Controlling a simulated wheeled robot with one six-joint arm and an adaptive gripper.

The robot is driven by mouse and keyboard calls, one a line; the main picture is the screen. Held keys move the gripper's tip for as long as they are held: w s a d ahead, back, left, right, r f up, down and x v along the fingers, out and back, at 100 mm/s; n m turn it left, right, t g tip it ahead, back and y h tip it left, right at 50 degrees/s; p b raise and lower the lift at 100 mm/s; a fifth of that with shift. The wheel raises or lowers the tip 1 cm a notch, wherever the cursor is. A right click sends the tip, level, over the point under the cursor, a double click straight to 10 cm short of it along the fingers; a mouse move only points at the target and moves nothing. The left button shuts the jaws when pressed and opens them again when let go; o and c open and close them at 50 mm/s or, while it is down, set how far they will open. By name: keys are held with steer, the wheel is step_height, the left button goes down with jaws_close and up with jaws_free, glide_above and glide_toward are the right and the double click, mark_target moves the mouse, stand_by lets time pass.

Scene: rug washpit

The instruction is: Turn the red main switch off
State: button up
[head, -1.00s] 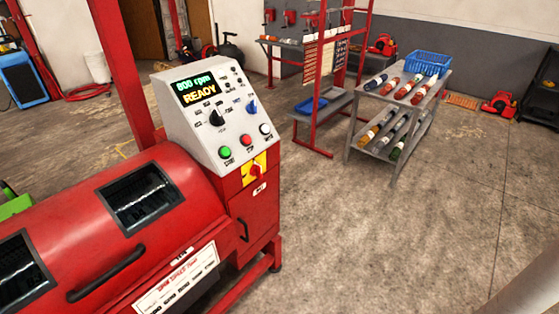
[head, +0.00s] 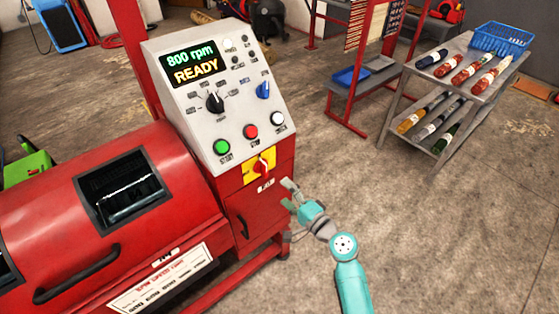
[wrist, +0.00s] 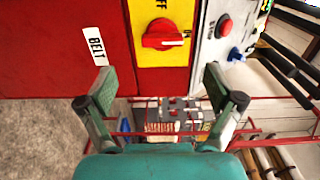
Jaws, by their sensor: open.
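The red main switch (head: 261,167) is a rotary knob on a yellow plate (head: 250,175), below the sloped control panel of the red machine. In the wrist view the red knob (wrist: 166,34) sits on the yellow plate (wrist: 160,77), ahead of my gripper and slightly above the middle between its fingers. My gripper (head: 291,190) is in front of the machine, to the right of and a little below the switch. Lettering on the plate is partly cut off.
The control panel (head: 215,110) has a READY display, dials and green, red and white buttons (head: 278,118). A grey rack (head: 440,100) with rolls and a blue basket (head: 499,40) stands at the right. The floor at front right is clear.

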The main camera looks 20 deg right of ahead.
mark_target(267, 172)
steer(key=x, duration=1.1)
steer(key=shift+d+r, duration=0.1)
steer(key=shift+d, duration=0.2)
steer(key=c, duration=1.2)
